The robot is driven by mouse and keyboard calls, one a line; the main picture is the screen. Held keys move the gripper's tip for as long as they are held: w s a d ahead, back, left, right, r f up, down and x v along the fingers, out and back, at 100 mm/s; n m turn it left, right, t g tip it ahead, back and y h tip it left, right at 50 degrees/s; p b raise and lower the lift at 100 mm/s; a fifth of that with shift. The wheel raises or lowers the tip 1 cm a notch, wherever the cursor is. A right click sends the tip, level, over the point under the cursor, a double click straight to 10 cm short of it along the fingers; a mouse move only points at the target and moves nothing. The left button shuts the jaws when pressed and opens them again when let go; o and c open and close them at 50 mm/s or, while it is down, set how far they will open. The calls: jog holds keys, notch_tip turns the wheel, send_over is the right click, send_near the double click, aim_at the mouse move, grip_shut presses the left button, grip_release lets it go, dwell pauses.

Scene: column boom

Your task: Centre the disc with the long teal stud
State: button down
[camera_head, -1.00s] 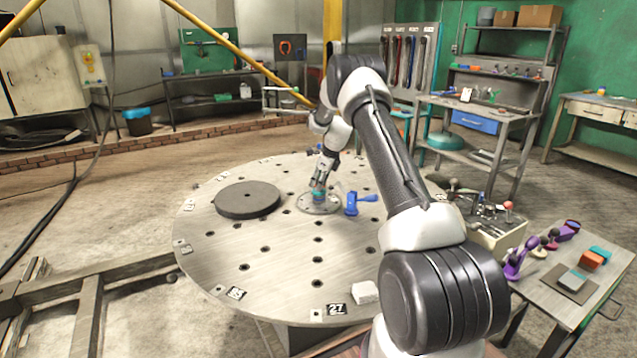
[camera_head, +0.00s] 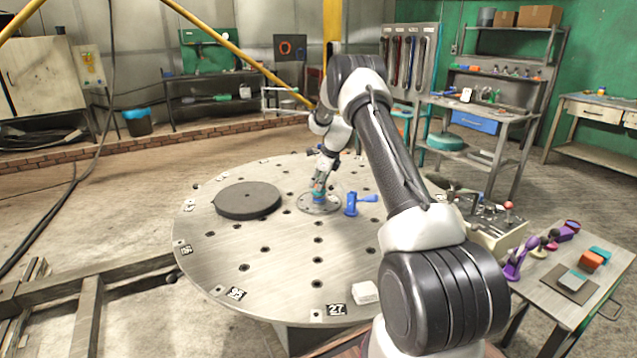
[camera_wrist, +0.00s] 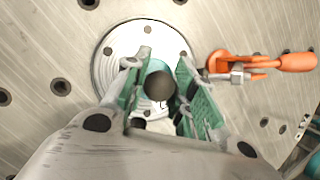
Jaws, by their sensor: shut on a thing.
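A pale metal disc (camera_head: 306,207) with small holes near its rim lies flat on the big round table, right of the table's middle. It also shows in the wrist view (camera_wrist: 112,45). The teal stud (camera_head: 317,196) stands over the disc. In the wrist view the stud (camera_wrist: 158,68) has a dark round end and sits between the fingers. My gripper (camera_wrist: 157,88) is shut on the stud, pointing down at the disc. The stud's lower end, and whether it enters the disc, are hidden by the fingers.
A thick dark disc (camera_head: 247,200) lies left on the table (camera_head: 290,255). A white block (camera_head: 365,292) sits near the front edge.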

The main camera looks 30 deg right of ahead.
jog(key=shift+f, duration=0.4)
dwell(0.5)
jog(key=c, duration=1.5)
grip_release()
jog(key=shift+o, duration=0.2)
jog(key=shift+r, duration=3.75)
jog(key=shift+o, duration=0.5)
jog(key=o, duration=0.5)
jog(key=shift+c, duration=0.2)
